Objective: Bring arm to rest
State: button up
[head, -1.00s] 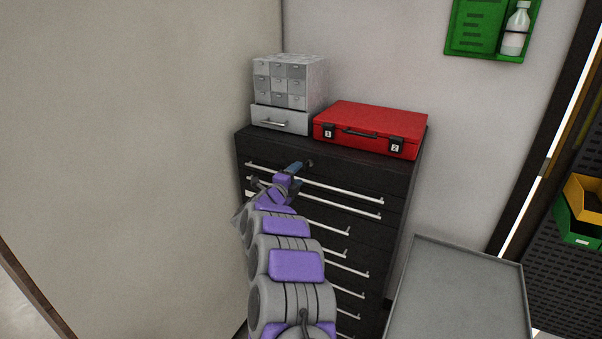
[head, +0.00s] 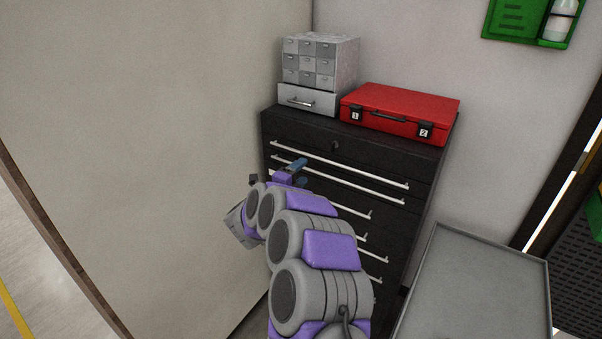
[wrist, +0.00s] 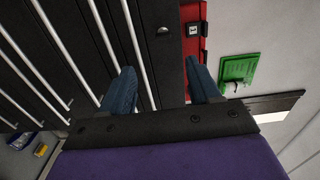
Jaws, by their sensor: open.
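My arm reaches forward in the head view, and my gripper (head: 296,172) is in front of the upper drawers of a black drawer cabinet (head: 400,165). In the wrist view my gripper (wrist: 163,88) shows two blue fingers spread apart with nothing between them. The cabinet's drawer front and silver handles (wrist: 93,60) lie beyond the fingers. I cannot tell whether a finger touches the cabinet.
A red case (head: 400,112) and a grey small-parts drawer unit (head: 318,75) stand on the cabinet. A grey-topped table (head: 480,290) is at the right. A beige wall panel (head: 150,130) stands close on the left. A green wall holder (head: 515,18) hangs at upper right.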

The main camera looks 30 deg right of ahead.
jog(key=w+a+r+n+t+y+b, duration=0.1)
jog(key=w+a+r+n+t+y, duration=0.15)
jog(key=a+n+y, duration=0.4)
jog(key=w+a+r+n+t+y+b, duration=0.1)
jog(key=a+r+n+t+y, duration=0.2)
jog(key=a, duration=0.7)
jog(key=s+a+f+n+g+y+b, duration=0.2)
jog(key=s+a+n+g+y, duration=0.1)
jog(key=s+a+n+y, duration=0.9)
jog(key=s+a+f+n+g+h+b, duration=0.1)
jog(key=s+a+f+n+g+h, duration=0.2)
jog(key=s, duration=0.6)
jog(key=s+d+f+n+g+h+b, duration=0.1)
jog(key=s+d+f+g, duration=0.2)
jog(key=s, duration=0.8)
jog(key=s+d+f+n+g+h, duration=0.1)
jog(key=s+d+f+n+g, duration=0.1)
jog(key=s, duration=1)
jog(key=s+d+f+n+g+h+b, duration=0.1)
jog(key=s+d+f+g, duration=0.3)
jog(key=s, duration=0.7)
jog(key=shift+s+d+n+g+b, duration=0.35)
jog(key=shift+n+g, duration=0.2)
jog(key=shift+g, duration=0.2)
